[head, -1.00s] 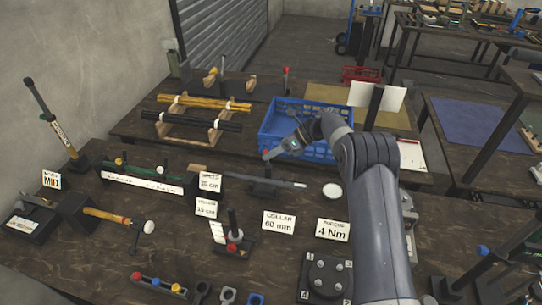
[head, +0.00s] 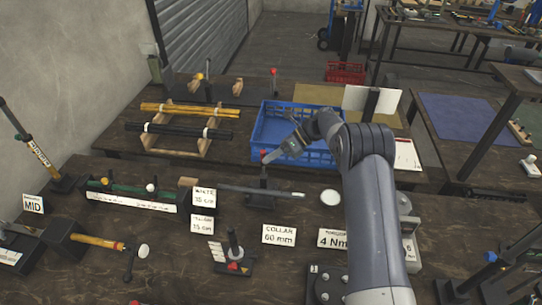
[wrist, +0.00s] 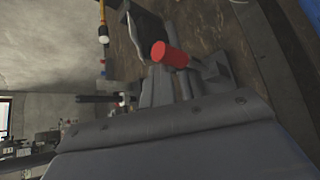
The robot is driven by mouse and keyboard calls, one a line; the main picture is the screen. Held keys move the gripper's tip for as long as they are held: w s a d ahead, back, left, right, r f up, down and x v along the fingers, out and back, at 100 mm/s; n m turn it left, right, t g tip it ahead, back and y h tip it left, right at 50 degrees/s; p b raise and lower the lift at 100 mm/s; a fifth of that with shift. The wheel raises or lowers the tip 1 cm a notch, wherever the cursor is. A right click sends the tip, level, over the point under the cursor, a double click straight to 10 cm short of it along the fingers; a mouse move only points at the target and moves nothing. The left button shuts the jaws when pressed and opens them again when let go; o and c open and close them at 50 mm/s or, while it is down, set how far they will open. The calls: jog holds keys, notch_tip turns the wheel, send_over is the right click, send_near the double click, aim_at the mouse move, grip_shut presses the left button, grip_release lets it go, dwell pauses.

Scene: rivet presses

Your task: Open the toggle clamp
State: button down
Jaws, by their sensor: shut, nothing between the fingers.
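My arm hides part of the bench to the right.
A blue crate (head: 300,162) stands just behind my gripper. A long grey bar (head: 285,191) lies by the clamp. Label cards (head: 279,235), a hammer (head: 100,242) and a smaller fixture with a dark upright handle (head: 233,245) occupy the front bench. A rack of rods (head: 187,132) is behind.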

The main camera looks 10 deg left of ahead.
jog(key=shift+w+a+r, duration=0.2)
jog(key=shift+w+r, duration=0.2)
jog(key=shift+r, duration=0.3)
jog(key=b+v, duration=0.2)
jog(key=v, duration=0.8)
jog(key=shift+s+d+f, duration=0.25)
jog(key=shift+d+f, duration=0.1)
jog(key=shift+d, duration=0.15)
jog(key=shift+f, duration=0.1)
jog(key=p+x, duration=0.1)
jog(key=x, duration=0.8)
jog(key=shift+w+p, duration=0.2)
jog(key=shift+p, duration=0.1)
jog(key=shift+a, duration=0.15)
jog(key=shift+r, duration=0.25)
